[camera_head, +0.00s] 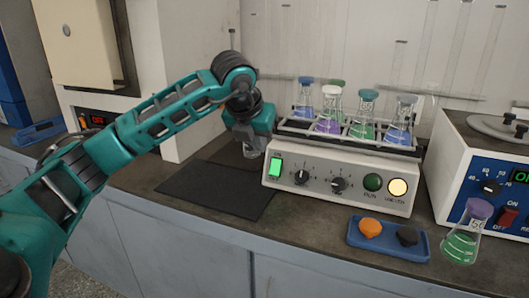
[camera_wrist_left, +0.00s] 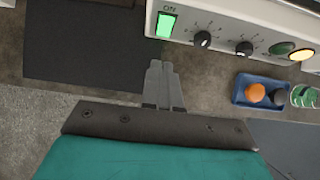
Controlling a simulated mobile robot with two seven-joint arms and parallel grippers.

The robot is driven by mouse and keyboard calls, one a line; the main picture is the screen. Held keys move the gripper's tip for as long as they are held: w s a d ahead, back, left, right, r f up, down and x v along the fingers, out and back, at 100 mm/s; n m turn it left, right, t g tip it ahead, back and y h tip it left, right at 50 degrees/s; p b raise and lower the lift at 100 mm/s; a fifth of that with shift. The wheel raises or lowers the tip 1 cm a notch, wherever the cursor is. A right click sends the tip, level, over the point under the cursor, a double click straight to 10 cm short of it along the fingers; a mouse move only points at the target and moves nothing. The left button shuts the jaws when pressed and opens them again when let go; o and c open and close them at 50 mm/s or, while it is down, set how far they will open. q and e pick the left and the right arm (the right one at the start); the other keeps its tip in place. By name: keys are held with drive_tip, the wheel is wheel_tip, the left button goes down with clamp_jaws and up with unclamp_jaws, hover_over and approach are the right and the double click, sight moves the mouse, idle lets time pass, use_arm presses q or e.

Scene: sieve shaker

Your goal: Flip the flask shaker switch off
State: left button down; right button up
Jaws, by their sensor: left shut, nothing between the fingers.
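The flask shaker (camera_head: 330,205) is a white box on the bench with a rack of several stoppered flasks on top. Its switch (camera_head: 275,167) glows green at the left end of the front panel. In the left wrist view the switch (camera_wrist_left: 166,25) also glows green, with the label ON above it. My left gripper (camera_head: 251,150) is just left of the shaker's front left corner. In the left wrist view my left gripper (camera_wrist_left: 160,66) is shut and empty, its fingertips a little short of the switch and apart from it. My right gripper is not in view.
Dark mat (camera_head: 205,190) lies left of the shaker. Blue tray (camera_head: 384,244) with orange and black stoppers is in front. A purple-stoppered flask (camera_head: 461,247) with green liquid stands right of the tray. Another white device (camera_head: 450,160) with a blue panel is at the right.

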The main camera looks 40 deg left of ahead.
use_arm(q)
drive_tip(key=shift+v, duration=1.3)
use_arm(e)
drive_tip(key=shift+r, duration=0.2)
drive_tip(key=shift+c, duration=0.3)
